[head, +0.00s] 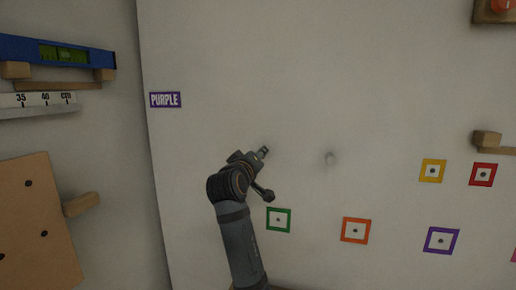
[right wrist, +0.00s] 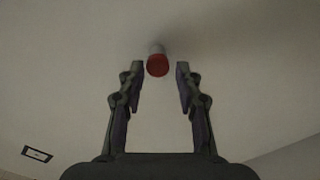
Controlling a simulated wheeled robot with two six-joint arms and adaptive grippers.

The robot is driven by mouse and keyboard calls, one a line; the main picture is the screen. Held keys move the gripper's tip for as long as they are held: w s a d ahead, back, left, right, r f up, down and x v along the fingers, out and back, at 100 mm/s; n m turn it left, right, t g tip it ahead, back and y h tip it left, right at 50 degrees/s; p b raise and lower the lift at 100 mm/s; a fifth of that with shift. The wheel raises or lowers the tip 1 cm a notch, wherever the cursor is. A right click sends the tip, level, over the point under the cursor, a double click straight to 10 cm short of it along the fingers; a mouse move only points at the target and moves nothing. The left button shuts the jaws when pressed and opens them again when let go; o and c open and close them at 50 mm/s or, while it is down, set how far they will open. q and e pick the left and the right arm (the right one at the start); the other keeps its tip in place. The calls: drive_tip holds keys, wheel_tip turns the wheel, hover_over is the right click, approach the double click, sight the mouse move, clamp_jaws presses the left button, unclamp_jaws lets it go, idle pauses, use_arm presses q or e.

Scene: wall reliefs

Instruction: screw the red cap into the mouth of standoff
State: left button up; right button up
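In the right wrist view, the red cap (right wrist: 157,65) sits at the near end of a pale standoff (right wrist: 156,48) on a plain light wall. My right gripper (right wrist: 160,66) is open, with a fingertip on either side of the cap and gaps on both sides. How far the cap is seated is hidden. In the head view, a small pale round knob (head: 328,158), possibly a standoff, shows no red.
Coloured square frames, including a green one (head: 278,220) and an orange one (head: 355,230), line the lower wall. A PURPLE label (head: 165,100) is at upper left. A blue level (head: 58,52) and wooden board (head: 35,215) are on the left wall. Wooden block (head: 487,139) juts out at right.

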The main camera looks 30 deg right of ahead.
drive_tip(key=n+p, duration=0.2)
drive_tip(key=n, duration=0.2)
drive_tip(key=n+p, duration=0.2)
drive_tip(key=n, duration=0.3)
drive_tip(key=n+p, duration=0.2)
drive_tip(key=n, duration=0.2)
drive_tip(key=shift+w+a+f+p, duration=0.1)
drive_tip(key=shift+w+f+p, duration=0.05)
drive_tip(key=shift+f+p, duration=0.2)
clamp_jaws()
drive_tip(key=shift+f+m+b, duration=0.2)
drive_tip(key=shift+m+b, duration=0.5)
drive_tip(key=shift+b, duration=0.3)
drive_tip(key=shift+c, duration=0.3)
unclamp_jaws()
drive_tip(key=shift+r, duration=0.3)
drive_tip(key=o, duration=0.4)
drive_tip(key=shift+p, duration=0.3)
use_arm(q)
wheel_tip(320, 180, up, 7)
